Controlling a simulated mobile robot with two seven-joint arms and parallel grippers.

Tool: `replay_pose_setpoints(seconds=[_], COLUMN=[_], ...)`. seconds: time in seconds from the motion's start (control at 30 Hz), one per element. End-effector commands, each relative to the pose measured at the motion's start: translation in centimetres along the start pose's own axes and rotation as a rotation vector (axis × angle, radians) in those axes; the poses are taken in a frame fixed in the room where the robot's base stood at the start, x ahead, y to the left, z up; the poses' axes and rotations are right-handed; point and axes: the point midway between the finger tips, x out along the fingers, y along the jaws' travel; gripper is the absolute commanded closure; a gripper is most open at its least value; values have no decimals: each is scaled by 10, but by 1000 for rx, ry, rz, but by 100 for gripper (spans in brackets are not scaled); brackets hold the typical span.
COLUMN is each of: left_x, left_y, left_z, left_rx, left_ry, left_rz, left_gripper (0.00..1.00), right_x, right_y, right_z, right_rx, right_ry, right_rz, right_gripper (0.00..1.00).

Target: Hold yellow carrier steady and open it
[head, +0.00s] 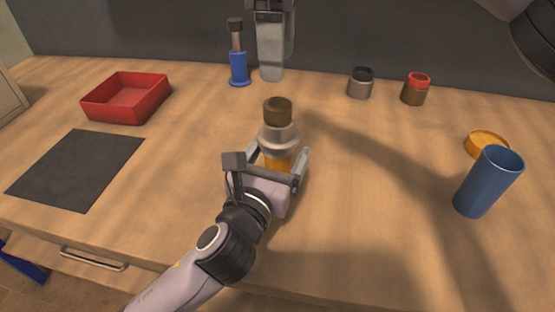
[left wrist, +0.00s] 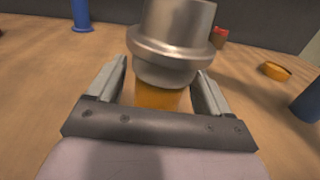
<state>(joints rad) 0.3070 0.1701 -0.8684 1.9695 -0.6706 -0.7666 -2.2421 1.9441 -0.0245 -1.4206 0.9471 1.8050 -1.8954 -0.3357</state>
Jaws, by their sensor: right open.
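The yellow carrier is an upright orange-yellow body (head: 278,160) with a grey metal collar and a dark brown cap (head: 278,108). It stands mid-table; the left wrist view shows its orange body (left wrist: 160,97) under the wide metal collar. My left gripper (head: 277,158) has one finger on each side of the body, below the collar. Narrow gaps seem to show beside the body, so I cannot tell whether the fingers touch it. My right gripper (head: 271,72) is open and empty, pointing down, seen edge-on above and behind the cap.
A red tray (head: 127,100) and dark mat (head: 78,168) lie left. A blue stand (head: 238,70) is at the back. A dark-lidded jar (head: 360,85) and red-lidded jar (head: 415,92) stand back right. An orange dish (head: 485,143) and blue cup (head: 488,182) are right. The front right is clear.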

Motion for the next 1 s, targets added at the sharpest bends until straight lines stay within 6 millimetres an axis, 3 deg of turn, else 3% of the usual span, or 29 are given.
replay_pose_setpoints(seconds=[0.03, 0.23, 0.63, 1.0], left_x=[0, 0, 0, 0], left_y=[0, 0, 0, 0], left_z=[0, 0, 0, 0], left_rx=[0, 0, 1, 1], left_ry=[0, 0, 0, 1], left_rz=[0, 0, 0, 0], left_gripper=[33, 98, 100, 100], right_x=[0, 0, 0, 0], right_y=[0, 0, 0, 0], right_z=[0, 0, 0, 0], right_rx=[0, 0, 97, 643], right_ry=[0, 0, 0, 0], right_rz=[0, 0, 0, 1], right_gripper=[36, 36, 36, 36])
